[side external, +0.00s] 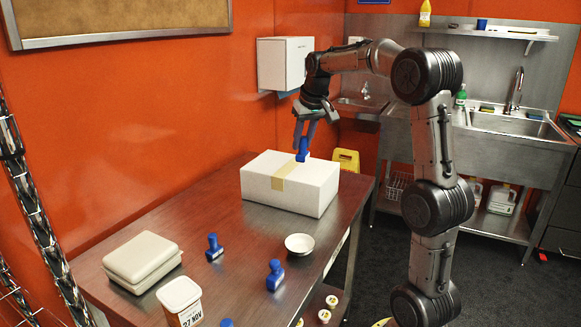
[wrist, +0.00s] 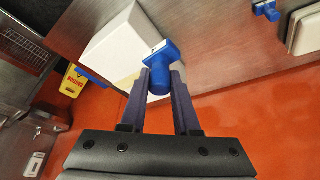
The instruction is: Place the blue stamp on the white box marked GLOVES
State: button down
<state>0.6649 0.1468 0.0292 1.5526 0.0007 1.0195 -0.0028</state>
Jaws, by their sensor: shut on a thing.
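My gripper (side external: 304,140) is shut on a blue stamp (side external: 302,152), which also shows between the fingers in the wrist view (wrist: 160,80). The stamp is at the back part of the top of a white box (side external: 315,193) with a tan tape strip. I cannot tell if the stamp touches the box or hangs just above it. The box also shows behind the stamp in the wrist view (wrist: 108,50). No GLOVES lettering is readable on it. Other blue stamps stand on the steel table, one left (side external: 213,250) and one nearer the front (side external: 275,277).
The steel table (side external: 225,220) also holds a small bowl (side external: 299,244), a beige closed container (side external: 142,258) and a labelled white tub (side external: 180,298). A white dispenser (side external: 285,65) hangs on the orange wall behind the box. The box top in front of the stamp is clear.

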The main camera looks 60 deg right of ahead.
jog(key=s+d+r+m, duration=0.1)
jog(key=s+d+r, duration=0.1)
jog(key=s+d, duration=0.15)
jog(key=shift+w+d+f, duration=1.55)
jog(key=shift+d+f, duration=0.1)
jog(key=shift+f, duration=0.45)
jog(key=shift+w+d+f, duration=1.6)
jog(key=shift+d+f, duration=0.05)
jog(key=shift+f, duration=0.5)
jog(key=shift+w+d+f, duration=1.55)
jog(key=shift+d+f, duration=0.1)
jog(key=shift+f, duration=0.45)
jog(key=shift+f, duration=0.15)
jog(key=c, duration=0.6)
grip_release()
jog(key=shift+c, duration=0.2)
